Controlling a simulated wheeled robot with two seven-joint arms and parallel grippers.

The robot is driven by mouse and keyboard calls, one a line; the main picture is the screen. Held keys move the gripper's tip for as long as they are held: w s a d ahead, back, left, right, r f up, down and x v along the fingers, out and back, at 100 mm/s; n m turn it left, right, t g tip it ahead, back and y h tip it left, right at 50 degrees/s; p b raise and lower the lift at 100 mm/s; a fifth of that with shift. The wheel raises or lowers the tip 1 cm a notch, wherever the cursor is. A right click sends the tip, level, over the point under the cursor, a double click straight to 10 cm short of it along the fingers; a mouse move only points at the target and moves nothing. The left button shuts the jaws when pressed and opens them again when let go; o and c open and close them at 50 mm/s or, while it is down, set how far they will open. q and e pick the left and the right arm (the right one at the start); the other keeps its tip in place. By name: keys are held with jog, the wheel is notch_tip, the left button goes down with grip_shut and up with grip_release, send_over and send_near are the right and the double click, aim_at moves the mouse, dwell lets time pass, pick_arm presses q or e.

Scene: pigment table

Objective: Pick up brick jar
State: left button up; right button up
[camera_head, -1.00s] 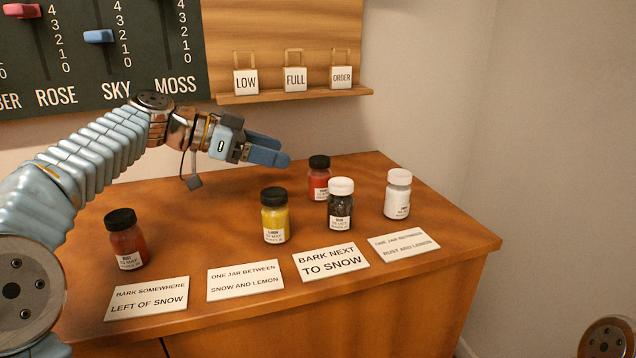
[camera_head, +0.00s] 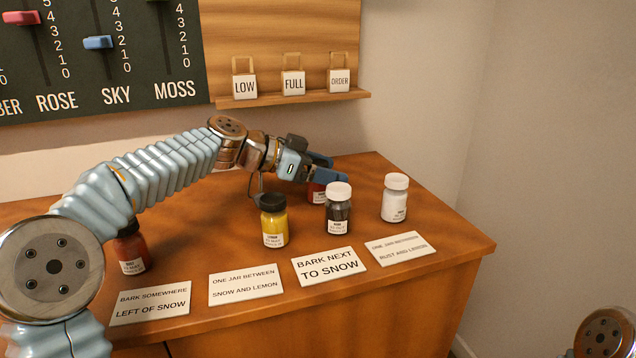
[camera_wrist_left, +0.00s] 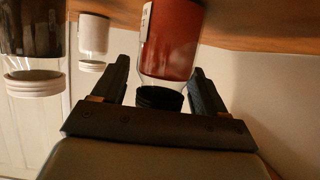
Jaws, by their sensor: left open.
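The brick jar (camera_head: 317,194), a red jar seen at the back of the table, has its black lid hidden in the head view by my left gripper (camera_head: 337,169). In the left wrist view the picture is upside down. The red jar (camera_wrist_left: 170,42) with its black lid (camera_wrist_left: 160,98) stands between the two fingers of my left gripper (camera_wrist_left: 162,85). The fingers are open, with a gap visible on each side near the lid. My right gripper is not in view.
A dark jar with a white lid (camera_head: 338,212) stands close in front. A yellow jar (camera_head: 274,225) is left of it, a white jar (camera_head: 395,199) right. Another red-brown jar (camera_head: 131,252) is partly behind my arm. Several cards, including "BARK NEXT TO SNOW" (camera_head: 329,266), line the front.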

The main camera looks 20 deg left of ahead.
pick_arm(q)
jog(key=c, duration=1.2)
jog(key=shift+o, duration=0.2)
